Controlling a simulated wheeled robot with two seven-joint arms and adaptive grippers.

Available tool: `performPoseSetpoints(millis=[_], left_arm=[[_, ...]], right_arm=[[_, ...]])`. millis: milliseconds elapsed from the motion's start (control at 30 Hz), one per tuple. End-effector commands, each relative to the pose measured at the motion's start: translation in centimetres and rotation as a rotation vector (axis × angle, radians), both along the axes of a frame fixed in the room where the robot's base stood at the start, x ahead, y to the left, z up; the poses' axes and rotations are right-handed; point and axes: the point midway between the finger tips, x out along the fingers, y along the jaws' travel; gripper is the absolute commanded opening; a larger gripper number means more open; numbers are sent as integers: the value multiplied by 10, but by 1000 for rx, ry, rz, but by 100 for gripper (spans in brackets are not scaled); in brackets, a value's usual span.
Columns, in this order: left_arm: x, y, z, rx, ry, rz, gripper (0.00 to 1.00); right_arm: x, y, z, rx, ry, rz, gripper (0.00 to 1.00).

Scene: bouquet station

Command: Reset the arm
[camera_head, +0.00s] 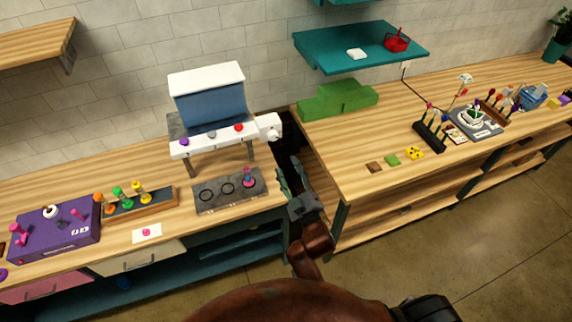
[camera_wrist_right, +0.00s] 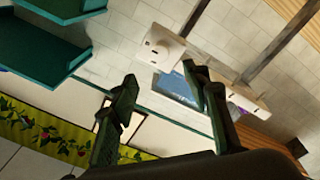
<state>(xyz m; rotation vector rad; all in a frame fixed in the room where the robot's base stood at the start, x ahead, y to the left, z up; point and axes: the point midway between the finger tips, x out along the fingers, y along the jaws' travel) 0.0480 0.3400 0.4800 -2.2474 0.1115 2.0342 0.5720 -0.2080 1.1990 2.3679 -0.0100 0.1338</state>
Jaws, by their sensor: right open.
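My right gripper (camera_head: 290,183) has dark green fingers and sits at the end of my brown arm. In the head view it is over the dark gap between the left counter and the right workbench, just right of the grey tray (camera_head: 232,203). In the right wrist view my right gripper (camera_wrist_right: 160,108) shows its two fingers well apart, with nothing between them. My left gripper is in neither view.
The left counter (camera_head: 60,190) carries a white-and-blue station (camera_head: 210,100), a wooden rack (camera_head: 140,205) and a purple box (camera_head: 55,238). The right workbench (camera_head: 340,150) holds a green block shape (camera_head: 338,98) and several small items. A teal shelf (camera_head: 340,52) hangs above.

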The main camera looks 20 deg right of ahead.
Motion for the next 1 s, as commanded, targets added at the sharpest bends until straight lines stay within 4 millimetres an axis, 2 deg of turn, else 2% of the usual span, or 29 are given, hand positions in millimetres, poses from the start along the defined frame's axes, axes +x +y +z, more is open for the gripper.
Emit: performPoseSetpoints(millis=[433,500,567,667,767,800,867,1000], left_arm=[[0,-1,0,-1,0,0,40],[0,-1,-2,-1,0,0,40],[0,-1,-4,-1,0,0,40],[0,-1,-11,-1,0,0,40],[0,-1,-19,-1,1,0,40],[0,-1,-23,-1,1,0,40],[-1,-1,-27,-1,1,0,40],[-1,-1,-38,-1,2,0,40]], right_arm=[[0,0,-1,1,2,1,43],[2,1,-11,3,16,3,43],[4,2,-28,10,41,8,43],[8,5,-81,30,117,21,43],[8,7,-153,62,222,34,43],[6,8,-183,76,267,36,43],[2,8,-227,97,332,39,43],[-20,4,-327,148,484,34,43]])
